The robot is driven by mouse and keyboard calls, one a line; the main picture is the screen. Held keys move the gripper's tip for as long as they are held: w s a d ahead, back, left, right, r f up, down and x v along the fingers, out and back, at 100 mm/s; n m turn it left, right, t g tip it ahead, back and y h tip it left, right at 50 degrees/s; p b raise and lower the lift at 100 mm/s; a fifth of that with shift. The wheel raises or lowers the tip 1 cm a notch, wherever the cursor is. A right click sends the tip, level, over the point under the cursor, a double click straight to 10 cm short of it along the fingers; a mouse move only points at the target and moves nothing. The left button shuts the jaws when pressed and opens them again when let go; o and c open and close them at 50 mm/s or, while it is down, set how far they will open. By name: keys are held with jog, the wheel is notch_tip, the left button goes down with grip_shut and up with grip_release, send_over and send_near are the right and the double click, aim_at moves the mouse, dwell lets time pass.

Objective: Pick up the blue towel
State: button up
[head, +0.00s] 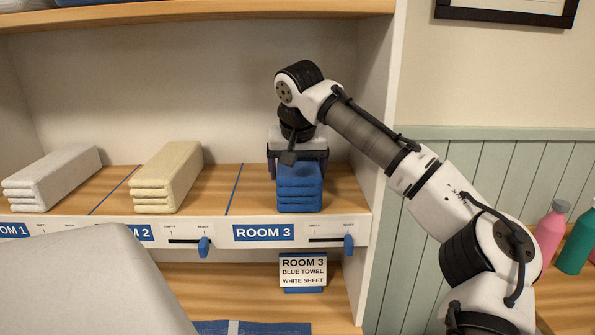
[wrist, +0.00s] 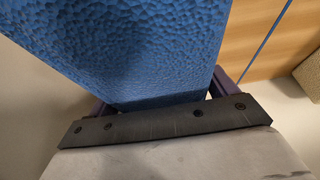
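The blue towel (head: 299,195) is a folded stack on the wooden shelf, in the ROOM 3 section at the right. My gripper (head: 298,165) points down over its rear part, with one finger on each side of it. In the wrist view the textured blue towel (wrist: 150,45) fills the space between the dark purple fingers of my gripper (wrist: 160,100). The fingers are spread wide, with only narrow gaps beside the towel. The fingertips are hidden by the towel, and the towel rests on the shelf.
A folded cream towel (head: 167,178) and a white towel (head: 52,180) lie further left, parted by blue lines. The shelf's right wall (head: 375,100) is close to my arm. An upper shelf (head: 190,12) is above. Pink (head: 551,232) and green (head: 577,243) bottles stand at far right.

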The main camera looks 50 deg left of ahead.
jog(key=c, duration=0.7)
jog(key=shift+s+r, duration=0.1)
jog(key=shift+c, duration=0.2)
jog(key=shift+s+d+r+b, duration=0.1)
jog(key=shift+r+b, duration=0.05)
jog(key=shift+b, duration=0.45)
notch_tip(320, 180, up, 7)
jog(key=shift+f+b, duration=0.2)
jog(key=shift+b, duration=0.45)
jog(key=s+d+b, duration=0.7)
jog(key=s+d, duration=0.5)
jog(key=d, duration=0.3)
jog(key=shift+d, duration=0.2)
jog(key=shift+s, duration=0.1)
